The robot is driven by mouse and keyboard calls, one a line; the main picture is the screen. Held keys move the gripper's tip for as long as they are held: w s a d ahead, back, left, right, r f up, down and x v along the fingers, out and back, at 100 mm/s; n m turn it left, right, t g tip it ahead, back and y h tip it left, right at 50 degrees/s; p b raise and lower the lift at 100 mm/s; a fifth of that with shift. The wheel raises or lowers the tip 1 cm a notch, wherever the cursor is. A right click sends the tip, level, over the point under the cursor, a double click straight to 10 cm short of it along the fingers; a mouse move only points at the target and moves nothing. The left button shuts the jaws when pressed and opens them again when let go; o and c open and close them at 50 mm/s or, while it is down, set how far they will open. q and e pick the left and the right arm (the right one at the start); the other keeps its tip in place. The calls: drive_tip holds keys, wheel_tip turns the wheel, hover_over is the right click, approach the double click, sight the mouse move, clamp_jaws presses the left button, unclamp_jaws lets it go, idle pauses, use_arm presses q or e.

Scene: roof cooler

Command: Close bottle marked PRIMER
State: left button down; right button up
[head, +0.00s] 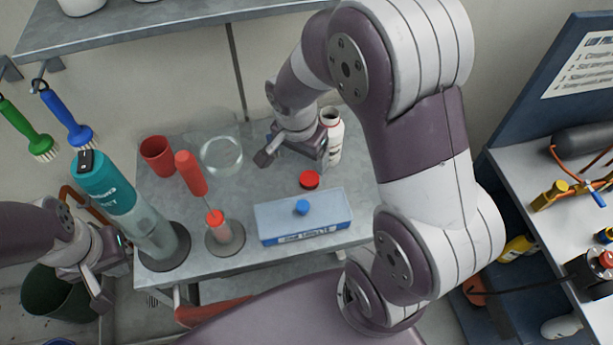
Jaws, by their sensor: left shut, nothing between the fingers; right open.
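A white bottle (334,136) stands upright at the back right of the grey table, with a dark open mouth and no cap on it. I cannot read its label, so I cannot confirm the word PRIMER. A red cap (309,180) lies on the table in front of the bottle. My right gripper (292,158) is open, just left of the bottle and above the table behind the red cap. It hides part of the bottle; I cannot tell whether they touch. My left gripper (103,298) is shut and empty at the lower left, away from the table's objects.
A blue box (329,228) with a blue knob (302,207) is in front of the cap. A red cup (157,156), clear glass vessel (221,156), red-handled tool (190,173) and tall teal-topped cylinder (104,184) stand left. A shelf (150,27) overhangs the back.

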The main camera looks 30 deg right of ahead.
drive_tip(key=b, duration=0.6)
hover_over(310, 178)
drive_tip(key=s+a, duration=0.2)
wheel_tip(310, 178, down, 7)
drive_tip(key=shift+w+f, duration=0.1)
drive_tip(key=shift+w, duration=0.05)
drive_tip(key=shift+w+d+f, duration=0.1)
drive_tip(key=shift+f, duration=0.15)
drive_tip(key=shift+r, duration=0.15)
drive_tip(key=f+b, duration=0.1)
drive_tip(key=w+d+f+b, duration=0.1)
drive_tip(key=f, duration=0.1)
drive_tip(key=f+b, duration=0.2)
drive_tip(key=shift+w+d+f, duration=0.15)
drive_tip(key=shift+w+d, duration=0.1)
drive_tip(key=shift+d, duration=0.05)
drive_tip(key=shift+r, duration=0.2)
